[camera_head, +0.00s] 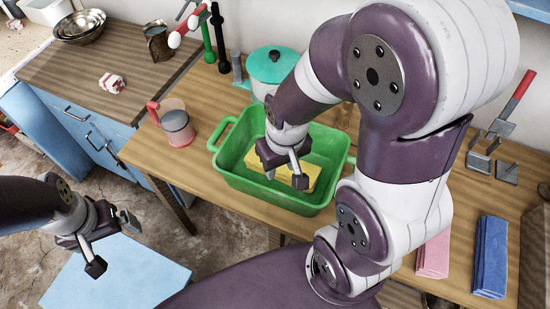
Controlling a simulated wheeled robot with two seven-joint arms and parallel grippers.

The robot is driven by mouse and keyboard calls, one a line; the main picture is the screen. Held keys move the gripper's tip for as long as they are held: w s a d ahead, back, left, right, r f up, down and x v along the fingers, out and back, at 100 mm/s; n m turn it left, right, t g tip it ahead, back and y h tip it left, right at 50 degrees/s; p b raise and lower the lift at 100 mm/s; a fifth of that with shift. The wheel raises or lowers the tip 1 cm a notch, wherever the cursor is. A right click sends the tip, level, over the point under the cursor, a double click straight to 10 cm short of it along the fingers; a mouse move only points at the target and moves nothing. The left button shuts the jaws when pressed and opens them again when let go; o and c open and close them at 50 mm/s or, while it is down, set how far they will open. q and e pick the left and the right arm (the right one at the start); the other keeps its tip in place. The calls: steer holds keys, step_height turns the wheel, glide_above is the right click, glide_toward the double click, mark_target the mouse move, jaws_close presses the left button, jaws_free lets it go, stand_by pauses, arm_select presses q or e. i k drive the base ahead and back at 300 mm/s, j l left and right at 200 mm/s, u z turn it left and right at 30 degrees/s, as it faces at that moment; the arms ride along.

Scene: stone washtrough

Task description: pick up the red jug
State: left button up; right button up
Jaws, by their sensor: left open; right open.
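The red jug (172,128) stands upright on the wooden table, left of the green basin. Its body looks pale and see-through with something grey inside, and its red handle points to the upper left. My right gripper (285,178) is open over the green basin (222,170), right of the jug, above a yellow block (318,176). Whether it touches the block I cannot tell. My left gripper (113,245) is open and empty at the lower left, apart from the jug and over a light blue surface (150,280).
A teal-lidded pot (270,66) stands behind the basin. Upright green and dark handled tools (208,45) are at the back. Pink (434,252) and blue (490,256) cloths lie at the right. A metal mug (158,42) and bowls (80,25) are on the left counter.

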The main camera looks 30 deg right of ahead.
mark_target(171, 116)
steer(key=j+z, duration=0.15)
steer(key=z, duration=0.35)
steer(key=j+z, duration=0.2)
steer(key=z, duration=0.3)
steer(key=j+z, duration=0.2)
steer(key=z, duration=0.3)
